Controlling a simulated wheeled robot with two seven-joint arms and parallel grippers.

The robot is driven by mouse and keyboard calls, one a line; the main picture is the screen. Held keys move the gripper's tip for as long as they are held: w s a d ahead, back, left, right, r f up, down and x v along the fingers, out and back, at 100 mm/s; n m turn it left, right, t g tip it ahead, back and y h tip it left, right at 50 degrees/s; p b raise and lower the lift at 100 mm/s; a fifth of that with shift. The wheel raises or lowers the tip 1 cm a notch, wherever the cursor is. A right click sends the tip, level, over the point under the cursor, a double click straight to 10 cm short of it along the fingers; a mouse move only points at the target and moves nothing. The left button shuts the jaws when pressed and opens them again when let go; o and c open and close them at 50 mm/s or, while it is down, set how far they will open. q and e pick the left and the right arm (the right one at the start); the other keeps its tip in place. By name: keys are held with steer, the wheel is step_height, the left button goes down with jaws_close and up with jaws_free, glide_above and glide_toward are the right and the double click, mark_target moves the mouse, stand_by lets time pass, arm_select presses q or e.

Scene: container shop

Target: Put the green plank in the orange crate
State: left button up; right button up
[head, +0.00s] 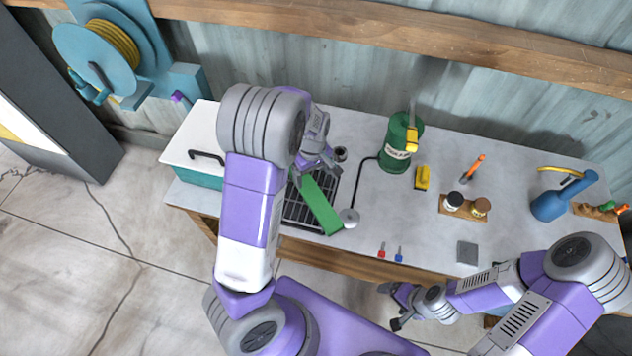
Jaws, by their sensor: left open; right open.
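The green plank (319,205) lies at a slant across a black slatted rack (299,213) on the workbench. My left gripper (319,174) is open at the far end of the plank, with its fingers pointing down around or just above that end. I cannot tell whether they touch it. My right gripper (392,307) is open and empty, low in front of the bench's front edge. No orange crate shows in this view.
A white-lidded teal cooler (196,150) stands left of the rack. A green canister (397,146), a yellow block (422,178), two small jars on a wooden stand (463,207) and a blue can (550,205) are to the right. Red and blue pieces (390,254) lie near the front edge.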

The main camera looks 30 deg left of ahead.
mark_target(310, 189)
arm_select(q)
steer(key=f, duration=0.3)
steer(key=s+f+b, duration=0.1)
steer(key=f, duration=0.2)
steer(key=shift+s+a+f, duration=0.1)
steer(key=shift+s, duration=0.05)
steer(key=c, duration=1.3)
steer(key=shift+o, duration=0.2)
